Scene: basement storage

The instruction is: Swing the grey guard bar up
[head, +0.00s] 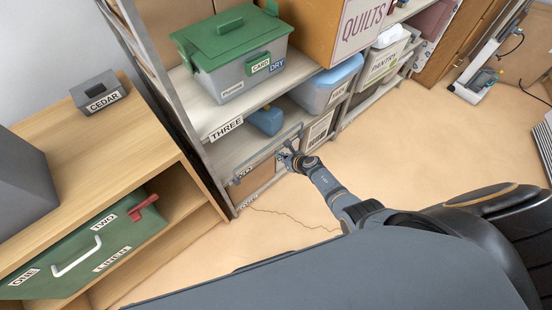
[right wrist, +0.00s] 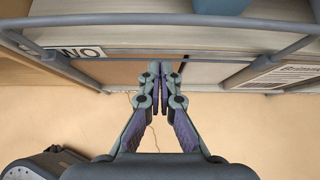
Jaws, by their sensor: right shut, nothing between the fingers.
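The grey guard bar (head: 268,152) runs along the front of the shelf level marked TWO, beneath the level marked THREE. In the right wrist view, the bar (right wrist: 120,21) crosses the top of the picture, with bent ends at both sides. My right gripper (head: 286,154) is at the right part of the bar in the head view. In the right wrist view, its fingers (right wrist: 160,68) are together and empty, pointing at the shelf front just below the long rail. I cannot tell whether they touch the bar. My left gripper is not in view.
A blue object (head: 267,120) sits on the shelf behind the bar. A grey box with a green lid (head: 232,50) stands on the shelf above. A wooden unit (head: 130,140) with a green LINEN box (head: 95,245) is at left. Floor (head: 290,205) before the shelf is clear.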

